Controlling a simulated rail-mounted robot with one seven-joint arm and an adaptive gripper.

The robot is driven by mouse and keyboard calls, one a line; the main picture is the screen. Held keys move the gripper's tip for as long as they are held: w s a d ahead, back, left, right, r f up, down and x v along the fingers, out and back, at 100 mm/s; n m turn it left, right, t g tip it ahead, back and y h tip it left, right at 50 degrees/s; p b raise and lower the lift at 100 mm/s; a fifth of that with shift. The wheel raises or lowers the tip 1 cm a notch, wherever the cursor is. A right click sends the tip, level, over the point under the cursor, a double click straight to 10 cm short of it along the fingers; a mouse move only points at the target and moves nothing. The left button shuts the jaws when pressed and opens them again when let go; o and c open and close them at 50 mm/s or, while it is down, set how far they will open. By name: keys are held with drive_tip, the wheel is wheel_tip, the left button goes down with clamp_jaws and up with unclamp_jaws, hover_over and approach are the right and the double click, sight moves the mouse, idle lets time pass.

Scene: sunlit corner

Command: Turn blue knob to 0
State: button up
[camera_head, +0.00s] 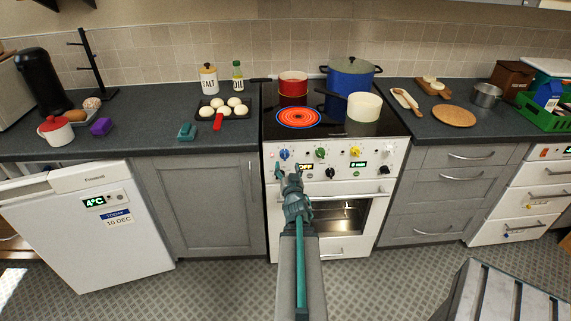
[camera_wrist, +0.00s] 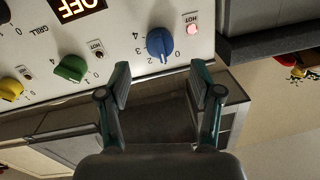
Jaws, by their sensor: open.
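The blue knob (camera_head: 284,154) is at the left end of the white stove's front panel. In the wrist view the blue knob (camera_wrist: 160,44) shows upside down, with printed numbers around it and a lit HOT lamp (camera_wrist: 192,28) beside it. My gripper (camera_wrist: 160,82) is open and empty, with its two fingers just short of the panel and on either side of the knob's line. It does not touch the knob. In the head view my gripper (camera_head: 283,172) is just below the knob, partly hiding the panel.
A burner (camera_head: 298,117) glows red on the cooktop. A green knob (camera_wrist: 71,68) and a yellow knob (camera_wrist: 10,88) are on the same panel, beside the display (camera_wrist: 77,8) reading OFF. A red pot (camera_head: 292,90), blue pot (camera_head: 350,84) and cream pan (camera_head: 364,106) stand above.

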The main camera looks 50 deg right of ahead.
sight(285, 157)
drive_tip(key=p+x, duration=0.1)
drive_tip(key=x, duration=0.5)
drive_tip(key=c, duration=1.2)
drive_tip(key=shift+o, duration=0.2)
drive_tip(key=shift+f+n, duration=0.1)
drive_tip(key=shift+n, duration=0.3)
drive_tip(key=shift+n+b, duration=1.1)
drive_tip(key=shift+n, duration=0.1)
drive_tip(key=n+b, duration=0.2)
drive_tip(key=n, duration=0.2)
drive_tip(key=shift+n+g, duration=0.3)
drive_tip(key=shift+g, duration=0.1)
